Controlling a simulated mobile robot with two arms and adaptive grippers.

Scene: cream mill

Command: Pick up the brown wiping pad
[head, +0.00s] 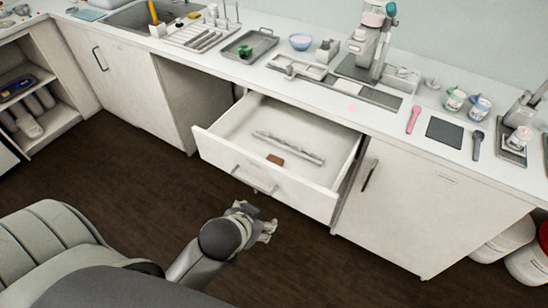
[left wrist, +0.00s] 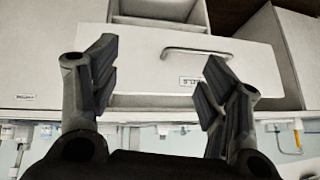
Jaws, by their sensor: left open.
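The brown wiping pad (head: 275,160) is a small brown block lying inside the open drawer (head: 215,147), close behind its front panel. It does not show in the left wrist view. My left gripper (head: 264,225) is outside the drawer, in front of its front panel and apart from the pad. In the left wrist view my left gripper (left wrist: 160,78) has its two dark fingers wide apart with nothing between them. The drawer front with its handle (left wrist: 197,52) shows beyond the fingers. My right gripper is in neither view.
A long pale divider or bar (head: 290,147) lies in the drawer behind the pad. The counter above holds a grey tray (head: 249,46), a blue bowl (head: 301,41) and a stand machine (head: 368,45). The dark floor in front is clear.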

